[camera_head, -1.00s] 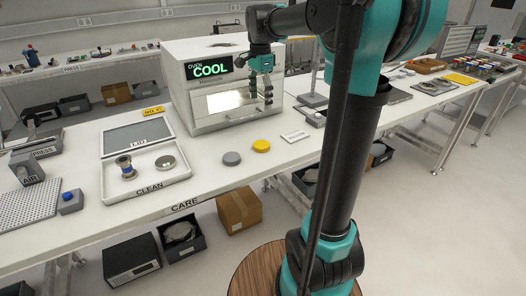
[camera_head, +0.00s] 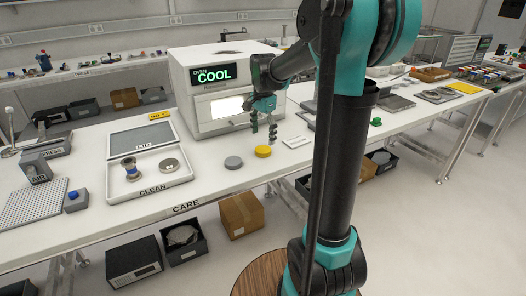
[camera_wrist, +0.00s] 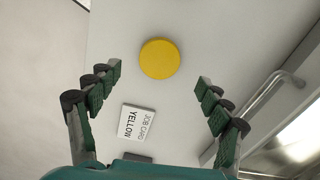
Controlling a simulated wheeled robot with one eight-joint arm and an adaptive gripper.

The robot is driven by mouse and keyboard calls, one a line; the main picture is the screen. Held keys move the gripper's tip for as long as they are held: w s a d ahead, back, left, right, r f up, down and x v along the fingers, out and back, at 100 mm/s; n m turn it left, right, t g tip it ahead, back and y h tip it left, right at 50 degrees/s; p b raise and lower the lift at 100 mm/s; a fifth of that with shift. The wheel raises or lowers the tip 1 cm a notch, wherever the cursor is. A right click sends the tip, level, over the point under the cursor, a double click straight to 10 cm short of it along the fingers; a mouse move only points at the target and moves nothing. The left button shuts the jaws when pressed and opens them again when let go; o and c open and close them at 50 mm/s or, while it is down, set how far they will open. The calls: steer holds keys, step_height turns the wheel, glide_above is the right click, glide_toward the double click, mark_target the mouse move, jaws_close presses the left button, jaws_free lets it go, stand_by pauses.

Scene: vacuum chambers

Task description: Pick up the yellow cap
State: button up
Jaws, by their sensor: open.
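The yellow cap (camera_head: 263,151) is a round disc lying flat on the white bench in front of the oven. In the wrist view the yellow cap (camera_wrist: 160,59) lies ahead of the fingertips, near the middle between them. My gripper (camera_head: 263,130) is above the bench, just over and behind the cap, fingers pointing down. In the wrist view my gripper (camera_wrist: 158,74) is open with nothing between its fingers, apart from the cap.
A grey cap (camera_head: 233,162) lies left of the yellow one. A job card (camera_wrist: 137,122) reading YELLOW lies close by. The oven (camera_head: 212,90), marked COOL, stands behind. The bench's front edge is near the caps.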

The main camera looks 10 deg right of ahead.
mark_target(264, 148)
steer(key=shift+d+f, duration=0.2)
steer(key=shift+f, duration=2.45)
steer(key=c, duration=0.9)
steer(key=shift+c, duration=0.2)
